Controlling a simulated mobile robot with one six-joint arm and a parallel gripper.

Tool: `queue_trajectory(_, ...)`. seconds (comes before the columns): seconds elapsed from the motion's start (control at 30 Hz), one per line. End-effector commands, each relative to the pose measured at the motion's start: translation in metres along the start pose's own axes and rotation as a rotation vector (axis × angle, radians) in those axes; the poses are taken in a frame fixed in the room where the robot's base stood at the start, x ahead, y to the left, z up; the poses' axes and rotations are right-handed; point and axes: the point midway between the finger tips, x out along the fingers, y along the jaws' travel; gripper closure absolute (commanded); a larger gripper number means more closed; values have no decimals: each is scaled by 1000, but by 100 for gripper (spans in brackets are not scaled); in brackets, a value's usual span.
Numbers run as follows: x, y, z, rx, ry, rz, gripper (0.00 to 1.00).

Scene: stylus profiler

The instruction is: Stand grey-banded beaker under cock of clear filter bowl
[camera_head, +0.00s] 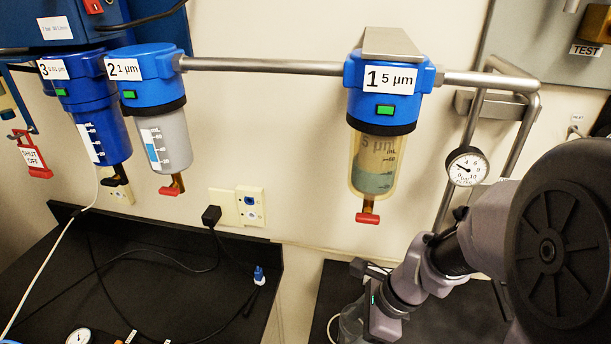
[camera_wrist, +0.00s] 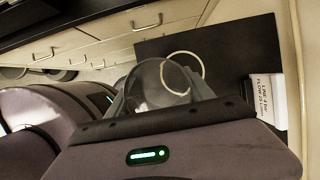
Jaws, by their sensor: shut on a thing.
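The clear filter bowl (camera_head: 372,160) hangs under the blue head labelled 1, 5 µm, with greenish liquid in its lower part. Its red-handled cock (camera_head: 368,217) points down below it. My gripper (camera_head: 364,292) is low at the bottom right of the head view, below the cock and apart from it. It is shut on a clear beaker (camera_head: 350,324), which is partly cut off by the frame's bottom edge. In the wrist view the beaker (camera_wrist: 160,84) shows between the fingers. I cannot make out a grey band on it.
Filter 2 (camera_head: 165,140) with a grey bowl and filter 3 (camera_head: 100,125) with a blue bowl hang to the left. A pressure gauge (camera_head: 466,167) is right of the clear bowl. A black bench (camera_head: 150,280) with cables is at lower left. A white label block (camera_wrist: 268,98) stands at right.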

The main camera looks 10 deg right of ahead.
Motion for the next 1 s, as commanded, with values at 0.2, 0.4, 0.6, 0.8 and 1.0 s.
queue_trajectory(0.2, 13, -35, 8, 0, 0, 1, 100)
queue_trajectory(0.4, 46, -42, -2, 3, 0, 3, 100)
queue_trajectory(0.6, 46, -42, -3, 1, 0, 1, 100)
queue_trajectory(0.8, 50, -42, -5, 1, 0, 1, 37)
queue_trajectory(1.0, 49, -42, -4, 1, 0, 1, 17)
